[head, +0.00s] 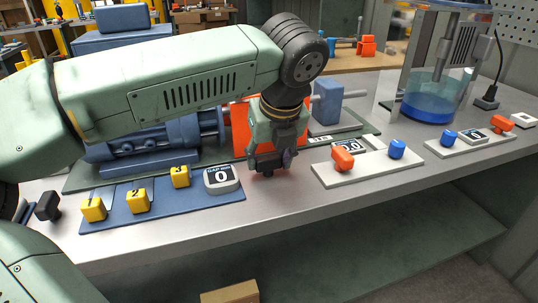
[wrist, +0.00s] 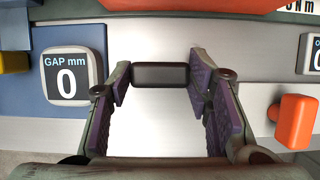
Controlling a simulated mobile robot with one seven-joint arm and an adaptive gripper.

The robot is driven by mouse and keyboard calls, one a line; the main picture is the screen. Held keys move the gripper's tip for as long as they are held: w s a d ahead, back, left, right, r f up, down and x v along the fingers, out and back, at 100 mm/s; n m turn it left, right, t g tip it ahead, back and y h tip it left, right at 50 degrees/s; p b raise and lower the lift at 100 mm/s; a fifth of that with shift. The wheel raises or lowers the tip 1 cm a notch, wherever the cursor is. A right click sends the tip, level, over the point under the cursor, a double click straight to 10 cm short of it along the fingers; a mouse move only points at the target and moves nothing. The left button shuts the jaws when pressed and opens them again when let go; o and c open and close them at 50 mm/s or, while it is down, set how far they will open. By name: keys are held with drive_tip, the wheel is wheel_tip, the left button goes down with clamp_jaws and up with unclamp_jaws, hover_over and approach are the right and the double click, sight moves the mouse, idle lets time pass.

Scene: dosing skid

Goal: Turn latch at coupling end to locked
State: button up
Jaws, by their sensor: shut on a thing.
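My gripper (head: 270,166) points down at the front of the skid, before the orange coupling guard (head: 240,130). In the wrist view its purple-padded fingers (wrist: 160,78) stand on both sides of a small black block (wrist: 160,70), which looks like the latch handle, and are shut on it. The block lies crosswise between the fingertips. In the head view my gripper hides the latch. No locked or unlocked mark is readable.
Left of my gripper is the gap display (head: 222,179) reading 0, with several yellow numbered blocks (head: 138,201). To the right, a white panel (head: 330,175) carries an orange knob (head: 342,158) and a blue knob (head: 397,149). The blue motor (head: 150,145) stands behind.

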drive_tip(key=c, duration=0.5)
drive_tip(key=shift+m+b, duration=0.3)
drive_tip(key=m+h+b, duration=0.1)
drive_tip(key=m, duration=0.2)
drive_tip(key=shift+a+f, duration=0.1)
drive_tip(key=m+h, duration=0.2)
drive_tip(key=m, duration=0.2)
drive_tip(key=shift+a+b, duration=0.1)
drive_tip(key=shift+b, duration=0.3)
drive_tip(key=m+h, duration=0.1)
drive_tip(key=m, duration=0.2)
drive_tip(key=m+g+h+p, duration=0.1)
drive_tip(key=m, duration=0.2)
drive_tip(key=shift+w+a+r, duration=0.1)
drive_tip(key=shift+r, duration=0.1)
drive_tip(key=m+g+p, duration=0.1)
drive_tip(key=m, duration=0.3)
drive_tip(key=shift+g+h, duration=0.4)
drive_tip(key=shift+m, duration=0.3)
